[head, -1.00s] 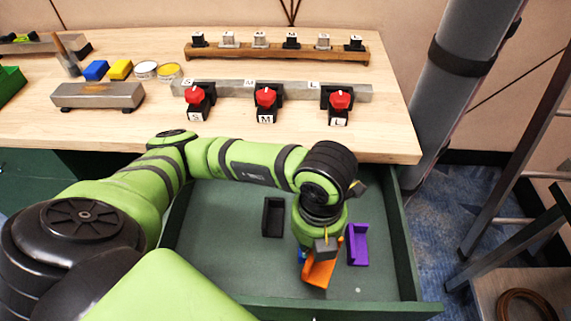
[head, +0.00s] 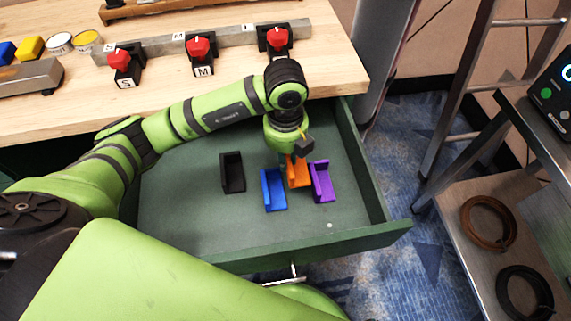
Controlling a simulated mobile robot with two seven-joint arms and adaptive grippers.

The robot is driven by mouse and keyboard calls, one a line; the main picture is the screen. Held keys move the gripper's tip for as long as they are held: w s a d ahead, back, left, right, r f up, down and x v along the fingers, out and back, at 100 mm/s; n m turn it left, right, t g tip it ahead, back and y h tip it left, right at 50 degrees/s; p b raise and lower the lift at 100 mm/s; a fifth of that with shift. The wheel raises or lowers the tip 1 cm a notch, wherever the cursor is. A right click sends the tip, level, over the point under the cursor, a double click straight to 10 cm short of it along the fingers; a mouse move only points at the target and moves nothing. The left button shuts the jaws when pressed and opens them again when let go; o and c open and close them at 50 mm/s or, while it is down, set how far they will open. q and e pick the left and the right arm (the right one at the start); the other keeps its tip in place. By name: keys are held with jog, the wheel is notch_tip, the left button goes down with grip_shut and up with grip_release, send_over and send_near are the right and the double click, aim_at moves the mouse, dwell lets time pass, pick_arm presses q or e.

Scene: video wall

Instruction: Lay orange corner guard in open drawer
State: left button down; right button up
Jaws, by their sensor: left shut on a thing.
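The orange corner guard (head: 298,172) is at my left gripper (head: 293,158), which is shut on it. It is over or in the open green drawer (head: 180,222), between a blue corner guard (head: 272,190) and a purple one (head: 321,182). I cannot tell whether it touches the drawer floor. A black corner guard (head: 232,172) lies further left in the drawer. My left wrist hides most of the fingers. My right gripper is not in view.
The wooden bench top (head: 330,70) lies behind the drawer, with red-knobbed clamps marked S, M and L (head: 279,38). A metal cart (head: 450,200) with coiled rings stands at the right. The drawer's front and left floor are clear.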

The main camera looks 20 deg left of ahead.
aim_at(286, 156)
pick_arm(q)
notch_tip(286, 156, down, 4)
jog(key=shift+r, duration=0.1)
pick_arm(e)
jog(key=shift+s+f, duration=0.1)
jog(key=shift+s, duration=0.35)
pick_arm(q)
jog(key=shift+f, duration=0.25)
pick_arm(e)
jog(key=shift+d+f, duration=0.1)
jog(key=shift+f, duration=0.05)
pick_arm(q)
jog(key=c, duration=1.2)
grip_release()
jog(key=shift+r, duration=0.1)
jog(key=shift+w+r, duration=0.1)
jog(key=shift+r, duration=0.2)
notch_tip(286, 156, up, 11)
jog(key=shift+f, duration=0.15)
jog(key=shift+r, duration=0.4)
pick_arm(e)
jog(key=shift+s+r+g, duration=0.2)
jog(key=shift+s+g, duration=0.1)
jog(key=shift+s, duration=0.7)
